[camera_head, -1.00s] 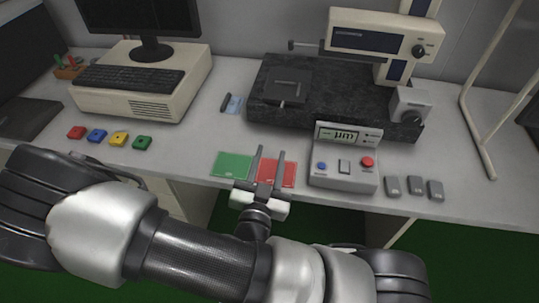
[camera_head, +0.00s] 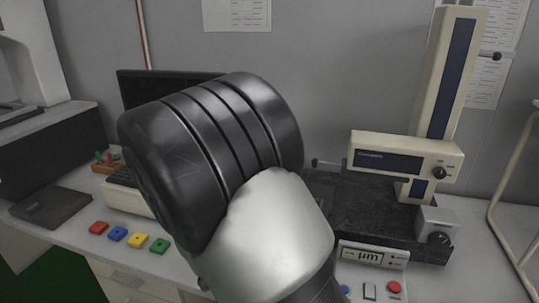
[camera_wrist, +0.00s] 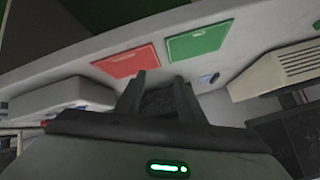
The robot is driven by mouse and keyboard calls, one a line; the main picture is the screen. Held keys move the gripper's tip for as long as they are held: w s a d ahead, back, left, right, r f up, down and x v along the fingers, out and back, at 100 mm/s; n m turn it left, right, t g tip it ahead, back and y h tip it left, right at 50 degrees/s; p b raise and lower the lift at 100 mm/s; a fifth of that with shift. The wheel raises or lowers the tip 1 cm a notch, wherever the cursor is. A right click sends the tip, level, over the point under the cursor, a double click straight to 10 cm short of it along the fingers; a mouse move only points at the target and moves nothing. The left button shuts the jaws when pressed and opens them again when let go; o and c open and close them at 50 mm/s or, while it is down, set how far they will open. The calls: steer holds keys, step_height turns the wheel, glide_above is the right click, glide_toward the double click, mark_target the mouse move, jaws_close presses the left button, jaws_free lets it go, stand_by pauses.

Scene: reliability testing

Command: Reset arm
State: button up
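My gripper (camera_wrist: 158,95) shows in the wrist view with its two dark fingers spread apart and nothing between them. It is hidden in the head view, where my raised arm fills the middle. In the wrist view a red card (camera_wrist: 127,62) and a green card (camera_wrist: 198,41) lie on the desk beyond the fingertips, apart from them.
A monitor (camera_head: 135,90) is partly hidden behind my arm.

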step_height(320, 180, up, 16)
steer(key=s+n+g+y, duration=0.1)
steer(key=n+g+y, duration=0.25)
steer(key=y, duration=0.25)
steer(key=s+d+r+n+h, duration=0.4)
steer(key=s+d+r+n, duration=0.1)
steer(key=s+d+r, duration=0.7)
step_height(320, 180, up, 15)
steer(key=s+d+p, duration=0.1)
steer(key=p, duration=1.5)
steer(key=shift+f, duration=0.15)
steer(key=shift+d+m+g, duration=0.1)
steer(key=shift+m+g, duration=0.15)
steer(key=shift+c, duration=0.6)
steer(key=shift+d, duration=0.1)
